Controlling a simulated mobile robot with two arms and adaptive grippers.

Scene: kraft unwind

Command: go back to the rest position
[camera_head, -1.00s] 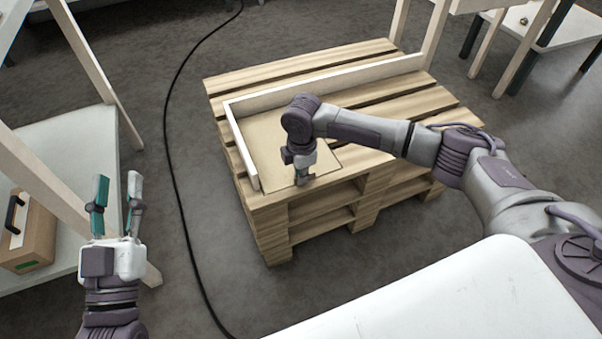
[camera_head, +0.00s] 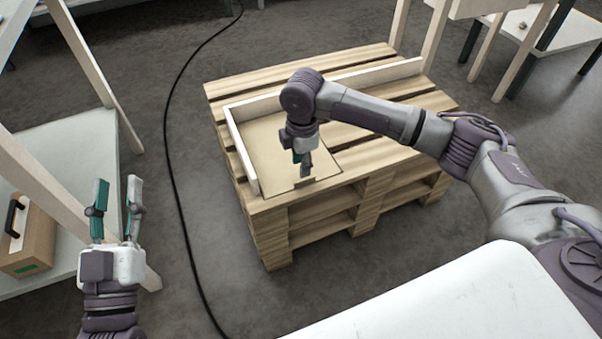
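My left gripper (camera_head: 117,212) points up at the lower left, its two fingers spread apart with nothing between them. My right gripper (camera_head: 305,168) points down over the near edge of a flat brown sheet (camera_head: 275,150) that lies on the wooden pallet (camera_head: 385,165). Its fingertips appear a little above the sheet; I cannot tell from this angle whether they are open or shut. No object shows in them.
An L-shaped pale rail (camera_head: 243,160) borders the sheet. A white-topped table (camera_head: 70,150) with a brown box (camera_head: 28,238) stands at the left. A black cable (camera_head: 170,150) runs across the floor. White tables (camera_head: 545,25) stand at the back right.

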